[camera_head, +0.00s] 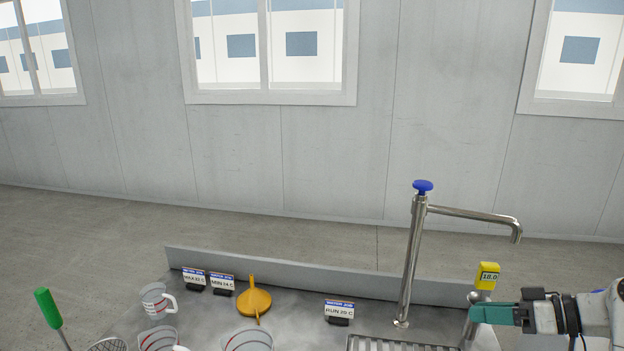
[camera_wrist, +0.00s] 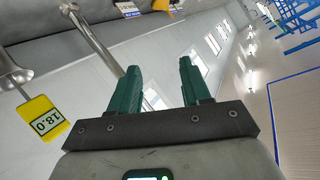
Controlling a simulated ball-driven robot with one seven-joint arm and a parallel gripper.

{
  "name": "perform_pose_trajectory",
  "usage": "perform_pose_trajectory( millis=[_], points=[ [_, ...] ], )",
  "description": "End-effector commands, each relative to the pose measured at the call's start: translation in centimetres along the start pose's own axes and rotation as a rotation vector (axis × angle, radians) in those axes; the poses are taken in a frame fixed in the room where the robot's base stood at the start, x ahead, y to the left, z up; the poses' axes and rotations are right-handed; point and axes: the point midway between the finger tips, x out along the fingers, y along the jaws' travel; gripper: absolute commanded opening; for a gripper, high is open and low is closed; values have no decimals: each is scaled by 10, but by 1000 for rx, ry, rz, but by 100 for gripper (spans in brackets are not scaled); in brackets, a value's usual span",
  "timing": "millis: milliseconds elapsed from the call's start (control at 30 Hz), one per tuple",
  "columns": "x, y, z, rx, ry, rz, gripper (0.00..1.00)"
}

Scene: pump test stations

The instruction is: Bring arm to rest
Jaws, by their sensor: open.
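My gripper (camera_head: 493,313) comes in from the right edge in the head view, level with the bench top and close to a steel post with a yellow display. In the wrist view its two green fingers (camera_wrist: 158,88) stand apart with nothing between them. The yellow display (camera_head: 487,275) reads 18.0. It also shows in the wrist view (camera_wrist: 40,118), left of the fingers and turned on its head. In the head view I cannot tell whether the fingers touch the post.
A tall steel tap (camera_head: 412,255) with a blue knob rises behind a drain grate (camera_head: 385,346). Measuring jugs (camera_head: 157,300), a yellow funnel (camera_head: 254,299), a green-handled tool (camera_head: 48,308) and label cards (camera_head: 339,310) stand on the bench (camera_head: 290,308). A low back panel (camera_head: 300,270) edges it.

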Motion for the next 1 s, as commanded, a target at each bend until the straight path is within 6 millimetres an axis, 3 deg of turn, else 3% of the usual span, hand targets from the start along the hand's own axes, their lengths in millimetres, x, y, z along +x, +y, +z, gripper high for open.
perform_pose_trajectory(
  millis=[33, 133, 367, 500, 600, 900, 1000],
  points=[
    [18, -3, 32, 40, -49, 38, 47],
    [41, -9, 86, 110, -136, 142, 47],
    [58, -42, 196, 214, -306, 395, 47],
    [48, -71, 248, 238, -378, 550, 47],
    [33, -92, 274, 241, -410, 650, 47],
    [-18, -142, 318, 222, -459, 872, 47],
    [-24, -141, 364, 285, -567, 869, 47]
  ],
)
